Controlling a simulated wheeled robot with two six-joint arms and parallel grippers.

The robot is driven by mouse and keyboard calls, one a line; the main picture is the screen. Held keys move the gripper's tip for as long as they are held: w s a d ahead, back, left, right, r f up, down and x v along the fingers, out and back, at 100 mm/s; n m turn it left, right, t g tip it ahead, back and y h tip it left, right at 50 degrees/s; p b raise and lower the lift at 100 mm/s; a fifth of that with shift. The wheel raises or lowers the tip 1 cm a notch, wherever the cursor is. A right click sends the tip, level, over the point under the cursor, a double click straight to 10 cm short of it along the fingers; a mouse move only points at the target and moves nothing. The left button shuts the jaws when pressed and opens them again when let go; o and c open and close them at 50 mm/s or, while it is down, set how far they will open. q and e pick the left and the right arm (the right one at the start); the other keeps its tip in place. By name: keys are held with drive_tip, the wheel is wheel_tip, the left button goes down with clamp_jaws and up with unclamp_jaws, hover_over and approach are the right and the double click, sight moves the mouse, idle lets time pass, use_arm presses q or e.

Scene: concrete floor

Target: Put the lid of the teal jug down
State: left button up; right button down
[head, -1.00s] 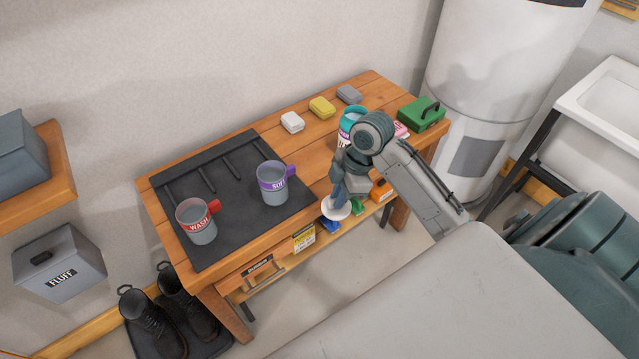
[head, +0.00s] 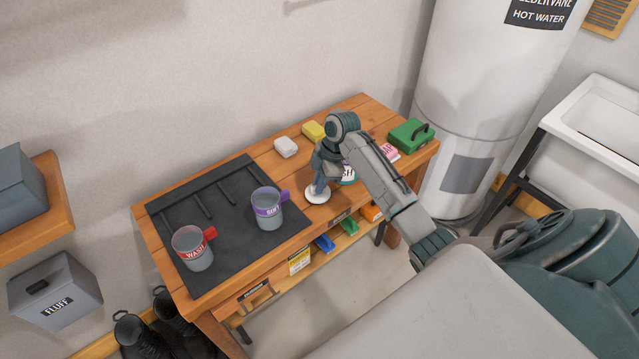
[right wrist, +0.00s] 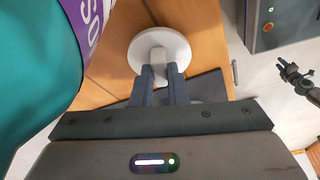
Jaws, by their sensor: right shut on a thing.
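My right gripper (head: 318,183) is shut on the small knob of a white round lid (head: 316,196). In the right wrist view the lid (right wrist: 160,46) shows beyond the two blue-grey fingers. The teal jug (head: 348,181) stands partly hidden behind my right arm; its side (right wrist: 35,60) fills the left of the wrist view. A dark clawed shape at the wrist view's right may be my left gripper.
White (head: 286,147) and yellow (head: 313,131) blocks lie at the back. A green box (head: 410,135) and pink item (head: 388,151) are at the right end.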

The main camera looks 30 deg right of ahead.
drive_tip(key=shift+f, duration=0.6)
drive_tip(key=shift+f, duration=0.1)
drive_tip(key=c, duration=1.4)
unclamp_jaws()
drive_tip(key=shift+c, duration=0.2)
drive_tip(key=b+v, duration=0.1)
drive_tip(key=v, duration=1.1)
drive_tip(key=shift+b, duration=0.35)
